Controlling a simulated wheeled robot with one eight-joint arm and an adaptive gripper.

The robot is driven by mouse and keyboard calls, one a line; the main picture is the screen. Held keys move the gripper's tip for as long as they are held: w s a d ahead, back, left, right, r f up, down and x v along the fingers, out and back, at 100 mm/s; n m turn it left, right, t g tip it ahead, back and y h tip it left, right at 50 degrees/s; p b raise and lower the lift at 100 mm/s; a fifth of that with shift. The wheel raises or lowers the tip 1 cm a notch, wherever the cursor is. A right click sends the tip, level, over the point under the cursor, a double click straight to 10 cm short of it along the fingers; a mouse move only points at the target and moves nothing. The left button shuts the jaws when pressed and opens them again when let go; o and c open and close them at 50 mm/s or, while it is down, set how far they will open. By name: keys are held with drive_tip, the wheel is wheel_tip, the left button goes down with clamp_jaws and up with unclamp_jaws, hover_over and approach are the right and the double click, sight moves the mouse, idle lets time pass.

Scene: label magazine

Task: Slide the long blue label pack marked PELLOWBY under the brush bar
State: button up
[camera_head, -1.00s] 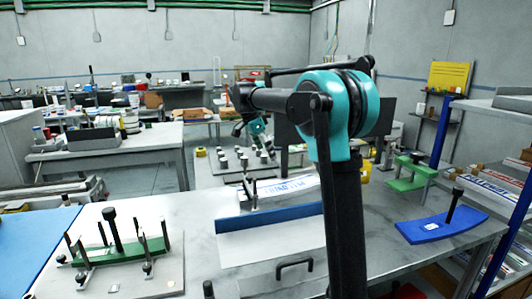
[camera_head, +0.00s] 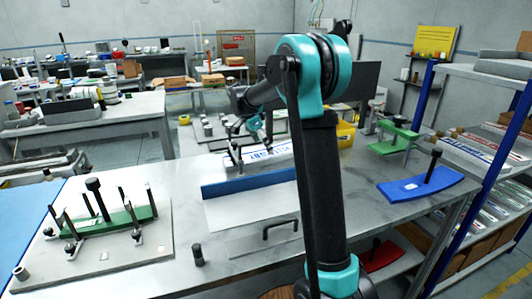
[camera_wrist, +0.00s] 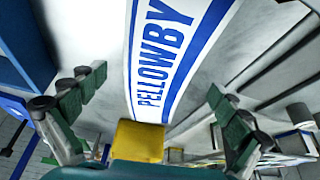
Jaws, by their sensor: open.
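The PELLOWBY pack (camera_head: 268,160) is white with blue lettering and blue edge stripes. It lies on the metal table behind a long blue bar, which may be the brush bar (camera_head: 250,181); bristles cannot be made out. In the wrist view the pack (camera_wrist: 172,50) runs up between my fingers, its lettering clear. My gripper (camera_wrist: 155,80) is open, with one finger on each side of the pack and a gap to both edges. In the head view my gripper (camera_head: 262,138) hangs over the pack's far part; contact cannot be told. My arm hides the pack's right end.
A white sheet and plate with a black handle (camera_head: 281,226) lie in front of the bar. A green clamp fixture (camera_head: 118,220) stands left, a blue curved block with a post (camera_head: 425,187) right. A yellow bin (camera_head: 346,133) is behind. A blue-posted shelf (camera_head: 418,96) bounds the right.

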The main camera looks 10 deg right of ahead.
sight(266, 153)
drive_tip(key=shift+x, duration=1.8)
drive_tip(key=shift+d, duration=0.1)
drive_tip(key=c, duration=1.6)
